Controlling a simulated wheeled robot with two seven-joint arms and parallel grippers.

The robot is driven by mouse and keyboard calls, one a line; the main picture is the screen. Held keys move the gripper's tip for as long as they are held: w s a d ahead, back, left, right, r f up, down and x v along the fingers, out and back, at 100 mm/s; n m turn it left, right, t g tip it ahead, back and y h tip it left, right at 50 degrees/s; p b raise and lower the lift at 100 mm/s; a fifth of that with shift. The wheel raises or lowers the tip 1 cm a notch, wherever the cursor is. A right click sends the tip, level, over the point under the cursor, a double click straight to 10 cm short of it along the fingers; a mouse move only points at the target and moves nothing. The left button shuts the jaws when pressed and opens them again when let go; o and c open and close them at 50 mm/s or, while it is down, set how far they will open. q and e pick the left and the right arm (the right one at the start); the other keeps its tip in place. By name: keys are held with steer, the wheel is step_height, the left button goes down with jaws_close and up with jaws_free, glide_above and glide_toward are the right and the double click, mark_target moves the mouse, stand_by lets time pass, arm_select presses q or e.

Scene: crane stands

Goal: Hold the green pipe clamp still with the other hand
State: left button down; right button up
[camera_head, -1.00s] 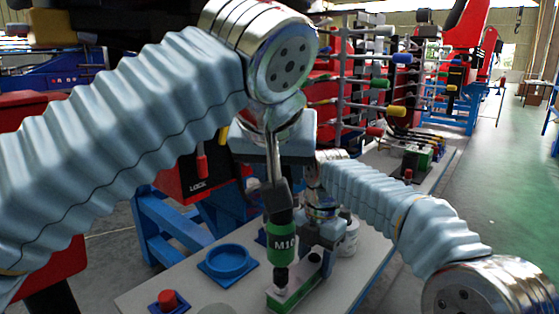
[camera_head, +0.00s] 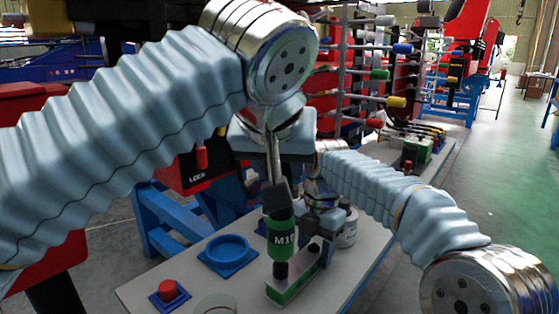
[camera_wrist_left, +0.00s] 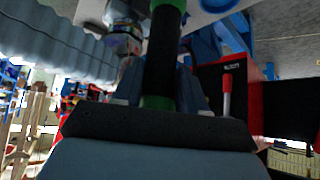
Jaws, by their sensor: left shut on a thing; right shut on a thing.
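The green pipe clamp (camera_head: 292,289) lies on the grey table, a low green block with a pale top and a dark knob at its far end. My right gripper (camera_head: 320,232) is shut on it at the far end; its fingertips are partly hidden behind the tool. My left gripper (camera_head: 273,150) is shut on an upright driver tool (camera_head: 282,238) with a green sleeve marked M10. The tool's dark tip is at the clamp's near end; I cannot tell whether it touches. In the left wrist view the green tool (camera_wrist_left: 162,60) runs between the blue-grey fingers.
A blue round dish (camera_head: 228,250) and a red button on a blue base (camera_head: 168,291) are on the table's left part. A white can (camera_head: 348,228) stands behind my right gripper. A clear round item (camera_head: 215,304) is at the front edge. Red racks stand behind.

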arm_select(q)
steer(key=shift+f, duration=0.6)
stand_by(3.1)
steer(key=shift+r, duration=0.1)
steer(key=shift+r, duration=2.55)
arm_select(e)
steer(key=o, duration=1.3)
